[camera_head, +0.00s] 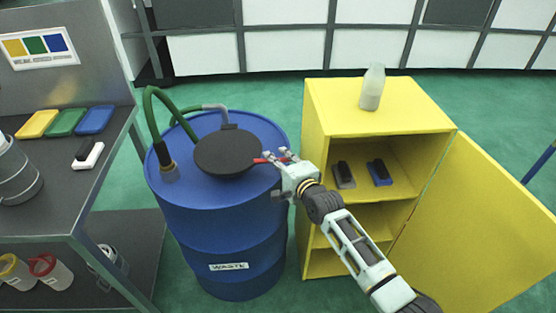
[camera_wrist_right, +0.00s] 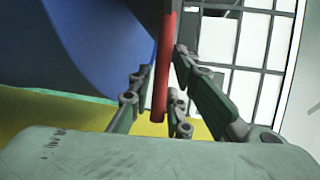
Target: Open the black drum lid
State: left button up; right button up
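The black drum lid (camera_head: 228,152) is round and lies flat and closed on top of the blue drum (camera_head: 220,222). A short red handle (camera_head: 262,160) sticks out from its right edge. My right gripper (camera_head: 272,165) is at this handle, at the drum's right rim. In the right wrist view the red handle (camera_wrist_right: 163,75) stands between the spread fingers (camera_wrist_right: 162,78), with fingertips close on both sides; any contact is hard to make out. The blue drum side (camera_wrist_right: 95,45) fills the upper left there. My left gripper is not in view.
A yellow cabinet (camera_head: 315,140) with an open door (camera_head: 440,225) stands right of the drum, a bottle (camera_head: 372,88) on top. Green and grey hoses (camera_head: 152,110) rise at the drum's back left. A grey workbench (camera_head: 90,190) stands close on the left.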

grip_shut()
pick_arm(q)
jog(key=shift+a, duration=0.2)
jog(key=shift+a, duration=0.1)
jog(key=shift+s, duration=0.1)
